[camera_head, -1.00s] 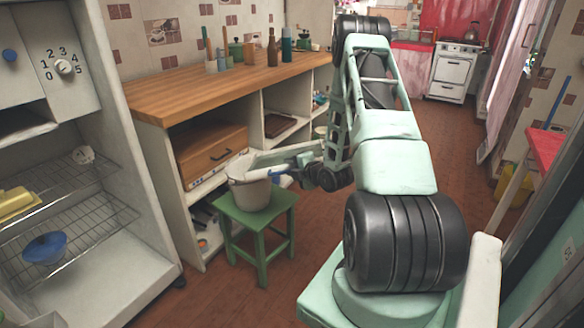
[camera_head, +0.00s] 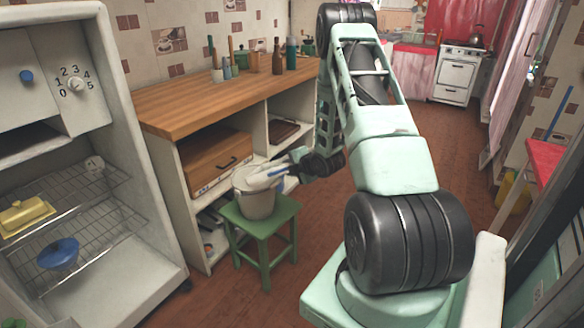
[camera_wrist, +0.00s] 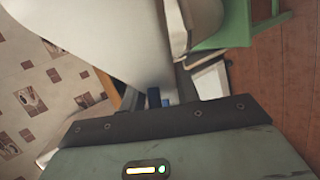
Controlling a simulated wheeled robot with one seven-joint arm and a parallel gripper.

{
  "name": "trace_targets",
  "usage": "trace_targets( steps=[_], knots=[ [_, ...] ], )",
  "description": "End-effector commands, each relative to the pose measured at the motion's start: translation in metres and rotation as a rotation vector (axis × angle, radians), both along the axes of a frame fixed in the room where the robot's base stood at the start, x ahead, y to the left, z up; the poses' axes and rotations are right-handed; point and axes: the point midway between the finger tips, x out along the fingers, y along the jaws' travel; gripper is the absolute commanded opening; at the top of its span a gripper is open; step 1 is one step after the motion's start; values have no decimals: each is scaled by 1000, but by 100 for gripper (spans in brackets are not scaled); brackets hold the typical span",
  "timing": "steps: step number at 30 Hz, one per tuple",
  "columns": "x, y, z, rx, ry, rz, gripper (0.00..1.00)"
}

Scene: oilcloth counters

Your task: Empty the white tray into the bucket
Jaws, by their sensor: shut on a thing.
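The bucket (camera_head: 256,199), off-white, stands upright on a green stool (camera_head: 262,224). The white tray (camera_head: 266,176) is steeply tilted over the bucket's mouth; from here I cannot tell whether it touches the rim. My gripper (camera_head: 292,165) is shut on the tray at its right end, to the right of the bucket. In the wrist view the tray (camera_wrist: 95,38) fills the upper left as a broad pale surface, with the bucket (camera_wrist: 203,22) beside it. The bucket's inside and anything on the tray are hidden.
A wooden-topped counter (camera_head: 190,102) with open shelves stands behind the stool. At left an open fridge (camera_head: 125,255) has wire racks holding a yellow butter dish (camera_head: 25,215) and a blue bowl (camera_head: 58,254). Brown floor (camera_head: 320,215) is free right of the stool.

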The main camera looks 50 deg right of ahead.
Motion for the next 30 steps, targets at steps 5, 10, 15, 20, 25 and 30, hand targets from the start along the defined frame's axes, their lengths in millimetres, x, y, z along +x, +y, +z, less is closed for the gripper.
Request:
trace_targets(
  steps=[5,10,15,20,25,30],
  knots=[
    [6,-1,13,6,36,2,5],
    [10,-2,22,13,73,1,5],
    [16,-3,29,19,109,2,5],
    [22,-4,37,25,141,1,5],
    [27,-5,44,32,175,0,5],
    [33,-6,51,38,205,1,5]
  ],
)
